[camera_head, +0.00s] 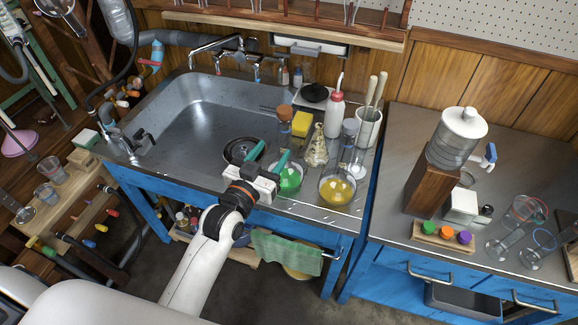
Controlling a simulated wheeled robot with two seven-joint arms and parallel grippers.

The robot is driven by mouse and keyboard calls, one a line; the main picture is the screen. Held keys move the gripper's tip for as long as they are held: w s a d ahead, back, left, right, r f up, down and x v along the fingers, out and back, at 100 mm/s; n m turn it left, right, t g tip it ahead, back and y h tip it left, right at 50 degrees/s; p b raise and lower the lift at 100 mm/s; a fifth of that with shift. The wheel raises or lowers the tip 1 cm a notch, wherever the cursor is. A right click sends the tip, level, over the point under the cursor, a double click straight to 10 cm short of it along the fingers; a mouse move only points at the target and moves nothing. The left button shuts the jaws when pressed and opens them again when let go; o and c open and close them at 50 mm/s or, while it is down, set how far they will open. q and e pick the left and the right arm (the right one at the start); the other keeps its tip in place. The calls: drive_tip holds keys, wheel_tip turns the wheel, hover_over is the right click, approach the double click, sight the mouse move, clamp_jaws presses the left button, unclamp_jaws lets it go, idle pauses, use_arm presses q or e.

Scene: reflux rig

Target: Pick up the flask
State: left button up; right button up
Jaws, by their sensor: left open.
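A flask with green liquid (290,180) stands at the front of the steel sink counter (365,190). A round flask with yellow liquid (337,190) stands to its right. My left gripper (269,154) reaches over the front edge of the counter with its teal fingers apart. It is just left of the green flask, and its right finger overlaps that flask in the picture. I cannot tell whether they touch. Nothing shows between the fingers. The task does not say which flask is meant. My right gripper is not in view.
A corked bottle (285,128), a small conical glass (316,152), a red-topped wash bottle (334,115) and a white cup with sticks (367,127) crowd behind the flasks. The sink basin (205,120) lies to the left. A water dispenser (457,138) stands on the right counter.

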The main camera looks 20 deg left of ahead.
sight(282, 140)
use_arm(q)
drive_tip(key=w, duration=0.3)
drive_tip(key=shift+w+d, duration=0.3)
drive_tip(key=shift+w, duration=0.05)
drive_tip(key=shift+w+d, duration=0.15)
drive_tip(key=shift+w, duration=0.45)
drive_tip(key=w, duration=0.2)
drive_tip(key=w+p, duration=0.1)
drive_tip(key=w, duration=0.1)
drive_tip(key=shift+w+d+f, duration=0.1)
drive_tip(key=shift+d+f, duration=0.15)
drive_tip(key=shift+d, duration=0.15)
clamp_jaws()
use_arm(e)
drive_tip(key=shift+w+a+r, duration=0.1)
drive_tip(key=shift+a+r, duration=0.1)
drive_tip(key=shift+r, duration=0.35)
